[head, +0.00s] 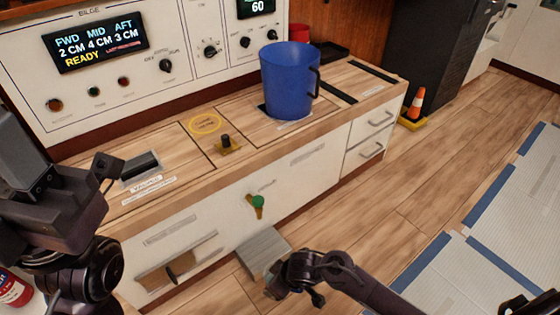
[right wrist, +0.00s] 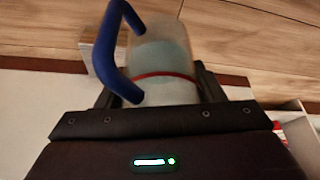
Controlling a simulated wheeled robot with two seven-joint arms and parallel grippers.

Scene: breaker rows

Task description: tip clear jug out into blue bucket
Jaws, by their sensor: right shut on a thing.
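The blue bucket (head: 288,80) stands upright on the wooden counter in the head view, its handle to the right. The clear jug (right wrist: 165,55) fills the middle of the right wrist view, with a blue handle (right wrist: 117,55), a red band and pale, bluish contents. My right gripper (right wrist: 158,95) is shut on the jug, one finger at each side. In the head view my right gripper (head: 300,280) is low in front of the cabinet, below the bucket's level; the jug is not clearly visible there. My left gripper (head: 105,180) is above the counter's left end, its jaw opening unclear.
The counter (head: 235,165) carries a black lever (head: 140,165) and a small knob (head: 226,141). A green-knobbed valve (head: 257,203) sticks out from the cabinet front. A grey box (head: 265,250) is beside my right gripper. An orange cone (head: 416,105) stands farther right.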

